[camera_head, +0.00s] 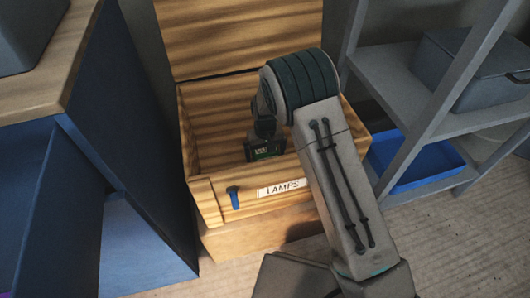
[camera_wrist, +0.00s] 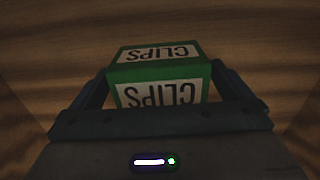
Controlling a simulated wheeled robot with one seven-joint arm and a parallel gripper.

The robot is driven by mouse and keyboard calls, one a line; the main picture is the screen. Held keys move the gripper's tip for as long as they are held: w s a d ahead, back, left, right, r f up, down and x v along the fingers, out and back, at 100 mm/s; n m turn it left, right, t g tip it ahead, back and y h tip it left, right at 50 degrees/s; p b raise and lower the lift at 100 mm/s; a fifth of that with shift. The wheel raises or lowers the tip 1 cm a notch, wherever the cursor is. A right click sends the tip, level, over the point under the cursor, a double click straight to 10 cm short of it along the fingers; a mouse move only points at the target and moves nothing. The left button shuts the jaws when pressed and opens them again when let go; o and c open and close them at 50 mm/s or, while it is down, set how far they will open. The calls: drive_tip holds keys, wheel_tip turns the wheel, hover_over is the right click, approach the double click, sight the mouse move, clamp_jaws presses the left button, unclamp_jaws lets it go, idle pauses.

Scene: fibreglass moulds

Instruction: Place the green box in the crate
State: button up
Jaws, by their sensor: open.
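The green box (camera_wrist: 158,72) has white CLIPS labels and shows upside down in the wrist view, against a brown wood-grain surface. My gripper (camera_wrist: 160,88) is open, with a finger on each side of the box; whether either finger touches it is unclear. In the head view my gripper (camera_head: 264,148) reaches down inside the wooden crate (camera_head: 205,197), which has a LAMPS label and a raised lid. A little green shows at my gripper there. The box is mostly hidden in that view, and I cannot tell whether it rests on the crate floor.
A blue cabinet (camera_head: 135,150) with a wooden top stands left of the crate. Grey shelving (camera_head: 450,125) stands at the right, with a grey lidded bin (camera_head: 465,72) and a blue tray (camera_head: 425,165). A blue tag (camera_head: 234,198) is on the crate front.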

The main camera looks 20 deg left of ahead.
sight(265, 149)
wheel_tip(265, 149, up, 11)
drive_tip(key=p, duration=0.4)
drive_tip(key=shift+d+r, duration=0.15)
drive_tip(key=shift+r, duration=0.2)
drive_tip(key=s+d+r+m, duration=0.2)
drive_tip(key=s+d+r, duration=0.1)
drive_tip(key=d+r, duration=0.6)
drive_tip(key=s+d+r+m, duration=0.1)
drive_tip(key=s+d+r, duration=0.4)
drive_tip(key=d, duration=0.5)
drive_tip(key=s+d+r+m+t, duration=0.1)
drive_tip(key=s+d+r+m, duration=0.2)
drive_tip(key=s+d, duration=0.9)
wheel_tip(265, 149, up, 2)
drive_tip(key=shift+s, duration=1.05)
drive_tip(key=shift+a, duration=0.1)
